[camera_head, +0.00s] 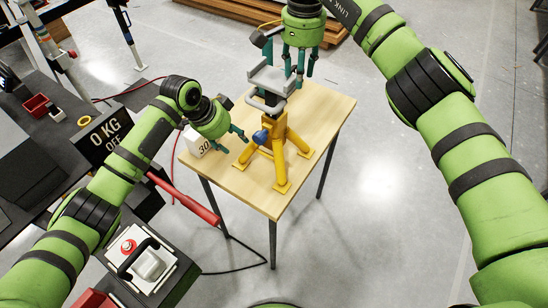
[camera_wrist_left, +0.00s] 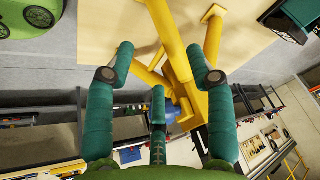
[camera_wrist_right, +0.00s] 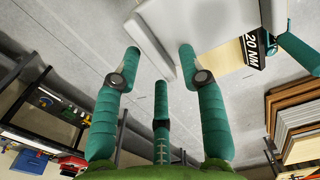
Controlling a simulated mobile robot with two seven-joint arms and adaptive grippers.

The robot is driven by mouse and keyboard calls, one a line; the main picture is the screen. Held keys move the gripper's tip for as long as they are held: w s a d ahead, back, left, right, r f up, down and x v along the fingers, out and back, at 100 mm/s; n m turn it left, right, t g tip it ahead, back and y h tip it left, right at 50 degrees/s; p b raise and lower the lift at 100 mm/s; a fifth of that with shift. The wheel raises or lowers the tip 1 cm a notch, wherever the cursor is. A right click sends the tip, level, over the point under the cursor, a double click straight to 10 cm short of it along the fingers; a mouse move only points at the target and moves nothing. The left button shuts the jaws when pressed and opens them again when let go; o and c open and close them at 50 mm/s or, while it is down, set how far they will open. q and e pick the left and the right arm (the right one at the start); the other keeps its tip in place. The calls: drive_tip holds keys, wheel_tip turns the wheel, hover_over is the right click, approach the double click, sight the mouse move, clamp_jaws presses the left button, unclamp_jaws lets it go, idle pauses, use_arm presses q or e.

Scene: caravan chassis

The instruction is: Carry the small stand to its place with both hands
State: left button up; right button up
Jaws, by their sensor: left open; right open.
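The small stand (camera_head: 279,150) has yellow legs, a grey top (camera_head: 270,80) and a blue knob (camera_head: 260,136); it is upright on a wooden table (camera_head: 215,172). My left gripper (camera_head: 233,141) is open and empty, just left of the legs. In the left wrist view the yellow legs (camera_wrist_left: 165,32) show beyond the open fingers (camera_wrist_left: 160,58). My right gripper (camera_head: 301,66) is open at the far side of the grey top. In the right wrist view the grey top (camera_wrist_right: 215,22) lies close beyond the fingers (camera_wrist_right: 159,58); I cannot tell whether they touch.
A white block marked 30 (camera_head: 197,142) is on the table's left side, near my left gripper. A red bar (camera_head: 183,197) and a box with a red button (camera_head: 147,265) are left of the table. Planks (camera_head: 235,10) lie behind. Floor at right is clear.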

wheel_tip(320, 180, up, 12)
idle(0.5)
idle(0.5)
